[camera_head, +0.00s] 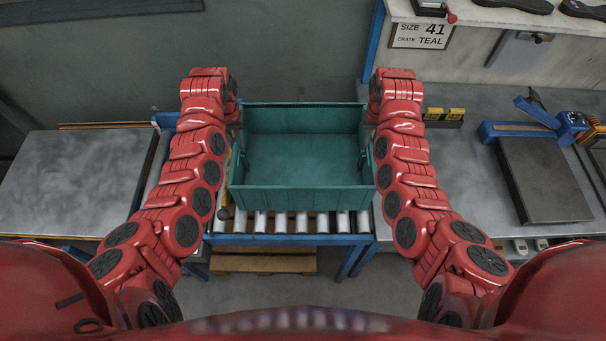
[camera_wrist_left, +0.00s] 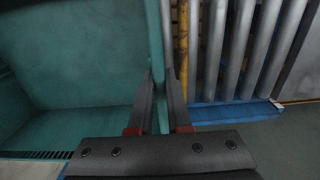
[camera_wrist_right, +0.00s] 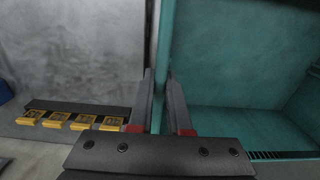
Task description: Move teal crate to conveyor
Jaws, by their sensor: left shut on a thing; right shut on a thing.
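The teal crate (camera_head: 304,152) is empty and sits in the middle of the head view, over or on the roller conveyor (camera_head: 300,222); I cannot tell if its base touches the rollers. My left gripper (camera_wrist_left: 162,98) is shut on the crate's left wall, one finger inside and one outside. In the left wrist view the crate (camera_wrist_left: 75,60) fills the left side. My right gripper (camera_wrist_right: 159,98) is shut on the crate's right wall in the same way. In the right wrist view the crate (camera_wrist_right: 235,55) fills the right side. In the head view both fingertips are hidden behind my wrists.
A bare grey table (camera_head: 75,175) stands at left. At right is a metal bench with a dark plate (camera_head: 542,180), a blue clamp tool (camera_head: 535,125) and yellow blocks (camera_head: 445,114). A sign (camera_head: 422,35) reads size 41, crate teal. Shoe soles (camera_head: 515,5) lie on the shelf above.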

